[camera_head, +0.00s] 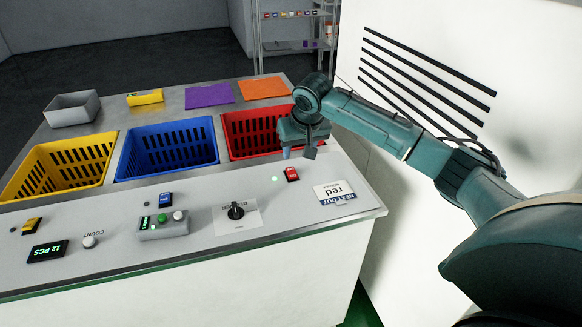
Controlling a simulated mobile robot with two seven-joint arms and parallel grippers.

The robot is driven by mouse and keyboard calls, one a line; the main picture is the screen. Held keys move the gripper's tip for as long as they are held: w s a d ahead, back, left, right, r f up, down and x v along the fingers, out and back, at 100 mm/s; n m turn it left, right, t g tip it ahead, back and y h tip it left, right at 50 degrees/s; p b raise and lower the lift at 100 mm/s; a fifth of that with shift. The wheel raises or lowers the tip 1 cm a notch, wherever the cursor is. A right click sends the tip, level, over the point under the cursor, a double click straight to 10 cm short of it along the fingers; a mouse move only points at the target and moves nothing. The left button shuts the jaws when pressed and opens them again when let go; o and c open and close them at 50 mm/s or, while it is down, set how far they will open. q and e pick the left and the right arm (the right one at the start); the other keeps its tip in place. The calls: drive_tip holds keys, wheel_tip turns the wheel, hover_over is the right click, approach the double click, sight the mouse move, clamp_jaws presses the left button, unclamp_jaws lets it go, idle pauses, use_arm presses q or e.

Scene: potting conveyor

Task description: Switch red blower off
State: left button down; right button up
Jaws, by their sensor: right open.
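A red rocker switch (291,174) sits on the grey panel in front of the red crate (232,122). A small green light (274,180) just left of this switch is lit. My right gripper (299,151) is open and empty, with its fingers pointing down. It hangs over the front right corner of the red crate, just behind the red switch in the picture, and appears apart from it. My left gripper is not in view.
A blue switch (166,199) and a yellow switch (32,225) have dark lights beside them. A black rotary knob (236,211), a green-button box (163,226) and a "NEXT OUT red" sign (338,192) are near. A white slotted wall (400,200) stands at right.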

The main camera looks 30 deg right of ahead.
sight(292, 175)
drive_tip(key=x, duration=0.9)
drive_tip(key=shift+w+f, duration=0.1)
drive_tip(key=shift+f, duration=0.3)
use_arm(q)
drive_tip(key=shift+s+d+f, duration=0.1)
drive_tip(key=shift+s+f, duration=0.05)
use_arm(e)
drive_tip(key=shift+w+f, duration=0.2)
drive_tip(key=shift+f, duration=0.3)
drive_tip(key=shift+c, duration=0.4)
